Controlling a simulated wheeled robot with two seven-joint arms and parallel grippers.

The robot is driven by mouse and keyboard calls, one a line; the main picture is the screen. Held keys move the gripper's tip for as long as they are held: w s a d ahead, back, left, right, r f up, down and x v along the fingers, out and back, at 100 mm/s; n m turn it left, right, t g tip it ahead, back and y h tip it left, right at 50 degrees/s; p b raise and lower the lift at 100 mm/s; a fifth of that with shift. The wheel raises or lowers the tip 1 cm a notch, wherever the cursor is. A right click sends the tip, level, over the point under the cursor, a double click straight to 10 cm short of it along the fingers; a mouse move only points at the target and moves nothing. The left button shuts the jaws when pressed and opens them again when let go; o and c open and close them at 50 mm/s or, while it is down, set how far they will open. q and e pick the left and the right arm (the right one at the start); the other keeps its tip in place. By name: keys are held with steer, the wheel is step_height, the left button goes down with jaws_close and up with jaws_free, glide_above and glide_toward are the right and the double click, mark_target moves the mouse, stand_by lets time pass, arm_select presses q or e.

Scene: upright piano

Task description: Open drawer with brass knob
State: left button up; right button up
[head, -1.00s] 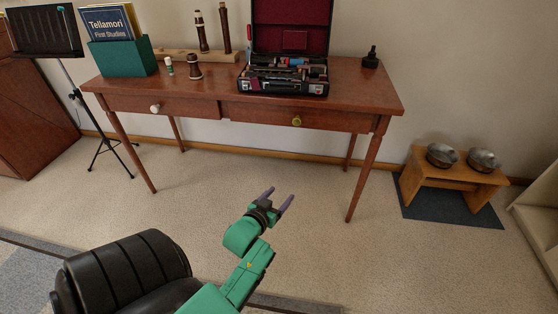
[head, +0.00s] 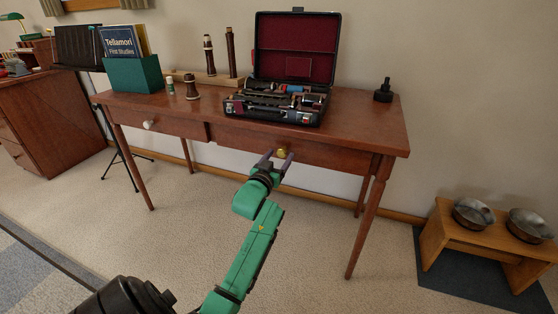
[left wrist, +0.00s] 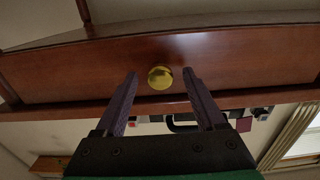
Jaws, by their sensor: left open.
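The brass knob (head: 282,152) sits on the front of the right drawer (head: 328,156) of a reddish wooden table. The drawer looks shut. My left gripper (head: 277,158) is open, with its two fingers pointing at the knob, one on each side in the head view. In the left wrist view the knob (left wrist: 160,77) lies between and just beyond the fingertips of the left gripper (left wrist: 160,76). I see no contact between fingers and knob. The left drawer (head: 170,130) has a white knob (head: 149,125) and looks shut. My right gripper is not in view.
An open instrument case (head: 290,110) stands on the table above the brass-knob drawer. A green book box (head: 134,74) and wooden instrument parts stand to its left. The table's front right leg (head: 370,225) is right of my arm. A wooden stand with bowls (head: 485,240) is at the right.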

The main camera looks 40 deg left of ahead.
arm_select(q)
jaws_close()
stand_by(1.4)
